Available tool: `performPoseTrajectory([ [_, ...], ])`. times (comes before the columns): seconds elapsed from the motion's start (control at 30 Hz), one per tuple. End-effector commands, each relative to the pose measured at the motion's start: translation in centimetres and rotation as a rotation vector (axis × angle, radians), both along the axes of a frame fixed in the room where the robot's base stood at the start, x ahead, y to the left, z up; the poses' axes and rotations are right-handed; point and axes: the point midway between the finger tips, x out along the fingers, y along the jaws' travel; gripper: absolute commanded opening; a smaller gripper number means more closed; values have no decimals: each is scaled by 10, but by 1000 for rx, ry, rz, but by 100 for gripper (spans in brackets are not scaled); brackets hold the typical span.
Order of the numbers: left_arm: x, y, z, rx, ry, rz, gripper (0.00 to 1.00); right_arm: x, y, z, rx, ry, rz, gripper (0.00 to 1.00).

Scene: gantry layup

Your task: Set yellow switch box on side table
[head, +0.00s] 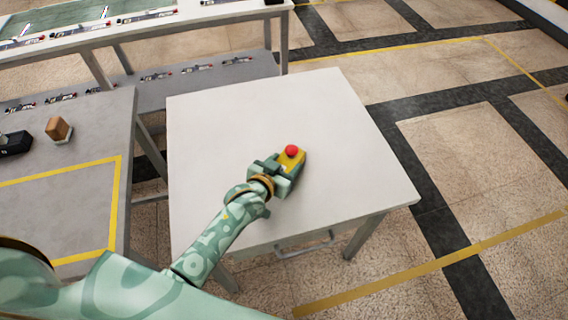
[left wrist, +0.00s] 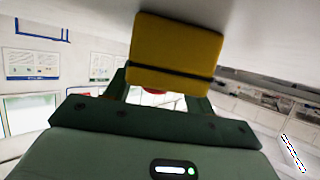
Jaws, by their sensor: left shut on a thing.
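The yellow switch box (head: 289,161) with its red button (head: 291,150) is over the middle of the white side table (head: 230,120) in the head view. My left gripper (head: 285,168) is shut on the box, with the box between its fingers. In the left wrist view the yellow box (left wrist: 176,52) shows large beyond the gripper body, with a dark band across it and a bit of red below. I cannot tell whether the box touches the tabletop. My right gripper is not in view.
A grey table (head: 60,212) with a yellow tape outline stands at the left, holding a brown block (head: 58,129) and a black object (head: 15,143). A long bench (head: 150,30) stands at the back. The side table around the box is clear.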

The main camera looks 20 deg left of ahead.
Motion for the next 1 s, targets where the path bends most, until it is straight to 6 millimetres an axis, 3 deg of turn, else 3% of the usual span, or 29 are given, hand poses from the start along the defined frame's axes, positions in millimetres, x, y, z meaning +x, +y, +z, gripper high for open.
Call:
performPoseTrajectory([
  [0.03,0,0,-1,0,0,0,60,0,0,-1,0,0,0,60],
  [0.1,0,0,-1,0,0,0,76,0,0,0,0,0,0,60],
  [0.47,-3,1,5,0,1,0,76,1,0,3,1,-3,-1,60],
  [0.8,-70,13,36,1,0,0,76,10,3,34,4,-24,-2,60],
  [1.0,-100,19,46,1,0,0,76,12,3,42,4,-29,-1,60],
])
